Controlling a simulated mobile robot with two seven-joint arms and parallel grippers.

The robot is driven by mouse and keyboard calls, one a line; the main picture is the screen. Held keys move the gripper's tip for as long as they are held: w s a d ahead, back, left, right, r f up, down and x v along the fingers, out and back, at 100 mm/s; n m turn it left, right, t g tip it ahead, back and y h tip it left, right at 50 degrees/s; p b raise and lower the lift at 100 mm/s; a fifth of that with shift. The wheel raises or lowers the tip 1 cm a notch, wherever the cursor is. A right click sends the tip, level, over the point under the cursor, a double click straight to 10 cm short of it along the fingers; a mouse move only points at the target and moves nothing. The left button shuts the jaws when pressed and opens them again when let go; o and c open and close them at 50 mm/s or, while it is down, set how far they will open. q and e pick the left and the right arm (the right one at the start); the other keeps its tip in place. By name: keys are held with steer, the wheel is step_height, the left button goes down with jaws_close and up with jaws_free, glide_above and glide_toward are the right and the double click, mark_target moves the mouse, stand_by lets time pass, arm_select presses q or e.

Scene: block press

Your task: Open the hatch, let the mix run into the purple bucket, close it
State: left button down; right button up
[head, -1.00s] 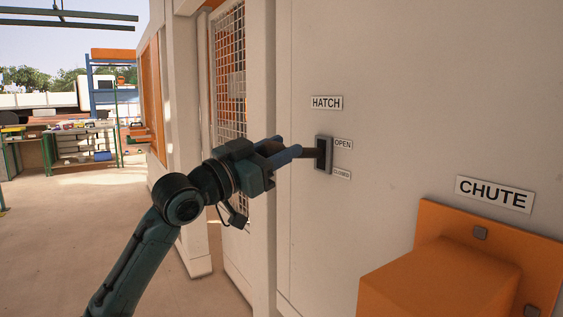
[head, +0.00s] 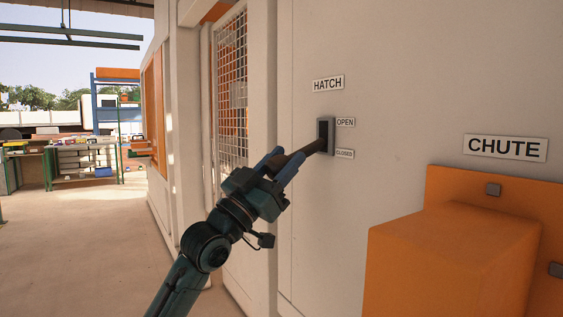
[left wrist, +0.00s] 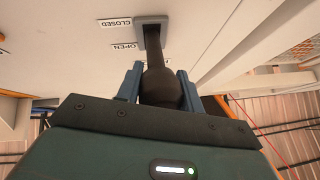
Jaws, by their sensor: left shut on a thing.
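The hatch lever (head: 309,147) is a dark handle coming out of a grey slotted plate (head: 330,137) on the pale wall, under a HATCH sign (head: 328,83). It slopes down and toward me, its root near the CLOSED label (head: 345,154), below the OPEN label (head: 345,122). My left gripper (head: 286,163) is shut on the lever's end. In the left wrist view, the dark knob (left wrist: 161,88) sits between the blue fingers. The orange chute housing (head: 450,262) is at lower right, under a CHUTE sign (head: 506,147). The purple bucket and my right gripper are not in view.
A mesh panel (head: 232,70) in the pale frame stands left of the hatch wall. Open floor (head: 90,240) lies at left, with workbenches (head: 85,160) and a blue shelf (head: 107,100) far behind.

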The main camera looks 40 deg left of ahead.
arm_select(q)
steer(key=shift+w+f, duration=0.1)
steer(key=shift+f, duration=0.1)
steer(key=c, duration=1.2)
jaws_free()
steer(key=o, duration=0.3)
steer(key=shift+r, duration=0.1)
steer(key=b+v, duration=0.3)
steer(key=v, duration=1)
steer(key=shift+b, duration=0.3)
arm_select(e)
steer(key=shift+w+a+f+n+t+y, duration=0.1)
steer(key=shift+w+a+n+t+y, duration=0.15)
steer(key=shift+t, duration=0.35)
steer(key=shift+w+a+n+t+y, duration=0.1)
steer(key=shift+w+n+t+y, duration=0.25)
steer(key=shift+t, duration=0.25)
